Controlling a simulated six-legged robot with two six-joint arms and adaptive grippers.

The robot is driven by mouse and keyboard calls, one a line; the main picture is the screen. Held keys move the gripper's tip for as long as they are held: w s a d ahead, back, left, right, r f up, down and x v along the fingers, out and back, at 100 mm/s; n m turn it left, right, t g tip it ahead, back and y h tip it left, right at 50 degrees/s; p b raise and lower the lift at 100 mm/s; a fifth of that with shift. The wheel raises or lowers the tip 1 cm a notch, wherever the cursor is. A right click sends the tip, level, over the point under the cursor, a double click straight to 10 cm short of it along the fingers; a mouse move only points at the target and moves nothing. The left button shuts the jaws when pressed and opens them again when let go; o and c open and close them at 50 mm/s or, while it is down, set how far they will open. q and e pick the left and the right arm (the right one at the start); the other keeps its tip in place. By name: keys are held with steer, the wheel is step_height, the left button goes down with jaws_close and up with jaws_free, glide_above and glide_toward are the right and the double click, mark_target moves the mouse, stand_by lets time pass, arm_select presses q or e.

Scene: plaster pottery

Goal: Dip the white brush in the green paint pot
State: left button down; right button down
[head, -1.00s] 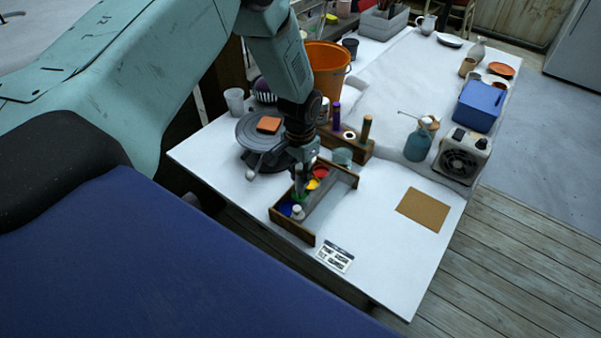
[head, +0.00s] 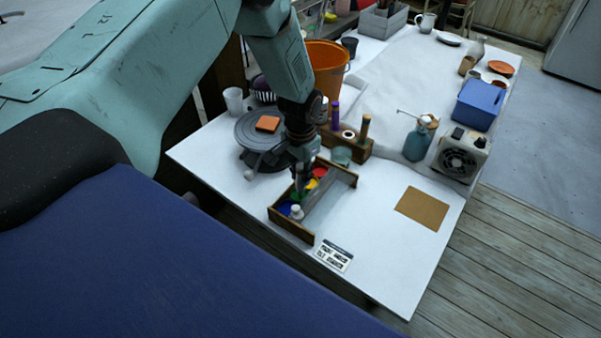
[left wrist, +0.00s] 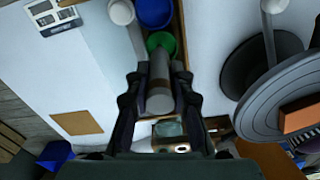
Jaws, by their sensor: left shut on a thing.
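My left gripper (head: 301,187) points down over the wooden paint tray (head: 292,228). The green paint pot (left wrist: 161,42) lies just beyond the brush's far end, which overlaps the pot's near edge in that view. In the head view a bit of the green pot (head: 296,197) shows beside the gripper. The brush tip is hidden, so I cannot tell whether it touches the paint. My right gripper is not in view.
A blue pot (left wrist: 154,12), a yellow pot (head: 312,184) and a red pot (head: 320,173) share the tray. A grey turntable (head: 248,128) is left. A glass jar (head: 341,155) stands behind; table at right is mostly clear.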

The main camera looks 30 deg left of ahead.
mark_target(301, 165)
arm_select(q)
steer(key=shift+r+p, duration=0.45)
steer(key=shift+r, duration=0.1)
step_height(301, 165, up, 3)
steer(key=shift+p, duration=1.25)
step_height(301, 165, up, 3)
steer(key=p, duration=0.2)
steer(key=shift+p, duration=0.3)
